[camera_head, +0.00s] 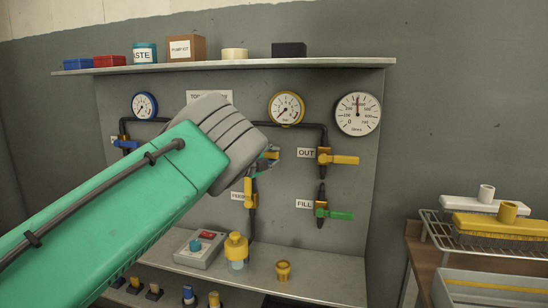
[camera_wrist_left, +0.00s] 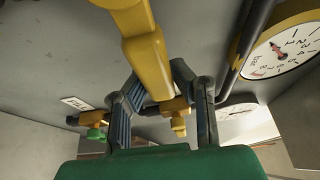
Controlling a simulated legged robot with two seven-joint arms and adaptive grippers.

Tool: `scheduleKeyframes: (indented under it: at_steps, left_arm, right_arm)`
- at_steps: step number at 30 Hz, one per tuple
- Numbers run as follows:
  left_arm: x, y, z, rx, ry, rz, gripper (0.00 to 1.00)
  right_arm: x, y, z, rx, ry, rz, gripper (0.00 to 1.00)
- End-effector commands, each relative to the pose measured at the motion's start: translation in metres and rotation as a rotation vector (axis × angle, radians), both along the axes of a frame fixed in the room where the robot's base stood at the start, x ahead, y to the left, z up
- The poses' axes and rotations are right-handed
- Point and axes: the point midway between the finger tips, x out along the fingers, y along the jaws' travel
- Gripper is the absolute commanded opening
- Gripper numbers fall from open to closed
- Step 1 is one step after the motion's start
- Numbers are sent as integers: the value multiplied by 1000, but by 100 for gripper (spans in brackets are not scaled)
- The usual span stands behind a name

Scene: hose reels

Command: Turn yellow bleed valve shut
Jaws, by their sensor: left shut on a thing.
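My left gripper (camera_head: 268,158) reaches in from the left to the grey panel. Its fingers (camera_wrist_left: 157,90) are shut on a yellow valve lever (camera_wrist_left: 147,65), seen between them in the left wrist view. In the head view a yellow valve (camera_head: 248,188) shows just below the gripper, beside a partly hidden label; my wrist covers its upper part. Another yellow valve (camera_head: 340,159), labelled OUT, has its lever level, pointing right. My right gripper is not in view.
A green-handled FILL valve (camera_head: 332,214) sits below OUT. A yellow-rimmed gauge (camera_head: 286,107) and a white gauge (camera_head: 357,113) are above. A ledge below holds a yellow-capped bottle (camera_head: 236,248), a brass fitting (camera_head: 283,270) and a switch box (camera_head: 200,248). A brush rack stands right.

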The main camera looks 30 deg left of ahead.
Motion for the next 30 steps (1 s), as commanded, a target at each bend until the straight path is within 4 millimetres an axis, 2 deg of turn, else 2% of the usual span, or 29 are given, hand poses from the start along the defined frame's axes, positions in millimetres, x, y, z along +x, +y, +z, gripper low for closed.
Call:
scheduleKeyframes:
  at_steps: [1, 8, 9, 11, 23, 26, 30]
  left_arm:
    - [-1, 1, -6, 4, 11, 3, 0]
    - [-1, 1, -7, 3, 13, 3, 0]
    - [-1, 1, -7, 3, 13, 3, 23]
    - [-1, 1, -8, 3, 14, 3, 41]
    - [-5, 1, -3, 1, 6, 2, 41]
    - [-15, 3, -3, 1, 7, 2, 41]
    - [-39, 8, -3, 0, 8, 5, 41]
  right_arm:
    - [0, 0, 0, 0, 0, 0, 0]
    - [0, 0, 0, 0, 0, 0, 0]
    - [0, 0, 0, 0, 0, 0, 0]
    - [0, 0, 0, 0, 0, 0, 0]
    - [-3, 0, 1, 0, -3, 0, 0]
    - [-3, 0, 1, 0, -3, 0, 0]
    - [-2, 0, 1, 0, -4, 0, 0]
